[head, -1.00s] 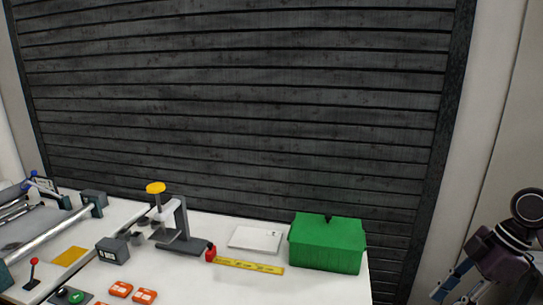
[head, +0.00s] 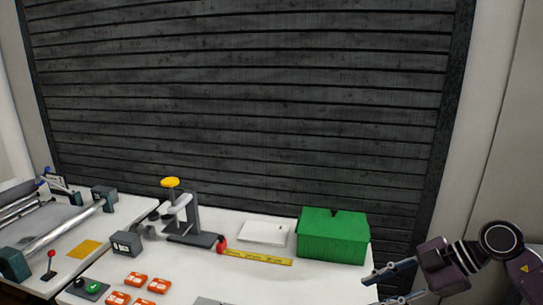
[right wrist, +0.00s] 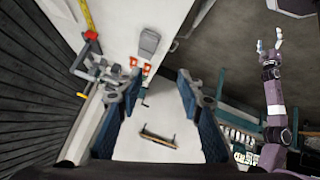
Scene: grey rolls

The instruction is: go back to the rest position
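My right gripper (head: 371,290) is at the lower right of the head view, just right of the table's right end and the green box. In the right wrist view its two blue-grey fingers stand wide apart with nothing between them (right wrist: 159,82). My left gripper is outside the head view. In the right wrist view the left arm rises at the right, and its gripper (right wrist: 269,44) has its fingers spread and looks empty.
The white table (head: 235,288) carries a green box (head: 333,240), a white flat item (head: 264,232), a yellow ruler (head: 258,257), a grey stand (head: 186,222) and several orange-red packs (head: 136,279). A roller machine (head: 60,228) stands left. A dark slatted shutter (head: 240,100) is behind.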

